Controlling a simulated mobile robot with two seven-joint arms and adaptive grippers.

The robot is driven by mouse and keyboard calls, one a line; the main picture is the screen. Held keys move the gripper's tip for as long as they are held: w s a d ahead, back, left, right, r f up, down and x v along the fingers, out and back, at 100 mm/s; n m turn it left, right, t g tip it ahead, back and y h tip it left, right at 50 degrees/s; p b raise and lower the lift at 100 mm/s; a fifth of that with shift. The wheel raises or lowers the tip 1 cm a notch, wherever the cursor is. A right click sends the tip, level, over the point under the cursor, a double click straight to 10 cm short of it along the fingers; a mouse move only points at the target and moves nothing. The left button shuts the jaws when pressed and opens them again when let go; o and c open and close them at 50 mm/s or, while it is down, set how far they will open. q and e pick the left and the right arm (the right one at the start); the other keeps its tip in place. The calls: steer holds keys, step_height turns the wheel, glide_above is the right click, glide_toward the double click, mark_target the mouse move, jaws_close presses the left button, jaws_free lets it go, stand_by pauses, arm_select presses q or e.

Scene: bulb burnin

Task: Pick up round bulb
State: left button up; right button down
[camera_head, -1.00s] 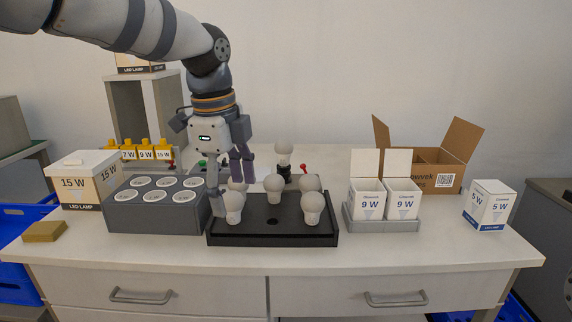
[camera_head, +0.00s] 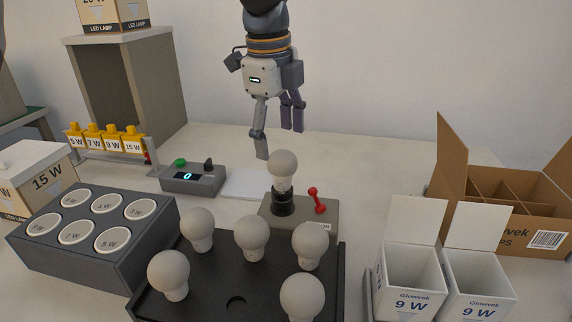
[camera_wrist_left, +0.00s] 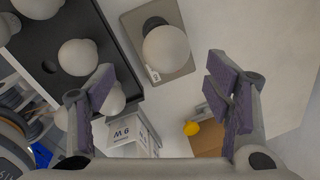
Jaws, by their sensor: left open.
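A round-headed white bulb (camera_head: 283,166) stands upright in the black socket of a grey tester (camera_head: 330,214). Several similar bulbs, one of them in front (camera_head: 302,295), stand on a black tray (camera_head: 236,303); I cannot tell which one the task means. My left gripper (camera_head: 280,141) is open and empty, pointing down, above and behind the socket bulb. In the left wrist view its open fingers (camera_wrist_left: 162,90) are spread, with a bulb (camera_wrist_left: 166,50) on the tester ahead of them. My right gripper is not in view.
A grey rack (camera_head: 95,255) with round labelled holes is at left. A small control box (camera_head: 193,181) reads 0. A red lever (camera_head: 316,200) stands beside the socket. White 9 W boxes (camera_head: 412,280) and an open cardboard carton (camera_head: 545,215) are at right.

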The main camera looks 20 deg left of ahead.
mark_target(280, 152)
arm_select(q)
steer(key=f, duration=0.2)
steer(key=w+f, duration=0.1)
steer(key=f, duration=0.2)
steer(key=w+f, duration=0.1)
steer(key=f, duration=0.1)
steer(key=shift+a+f, duration=0.15)
steer(key=shift+f, duration=0.05)
steer(key=c, duration=1.2)
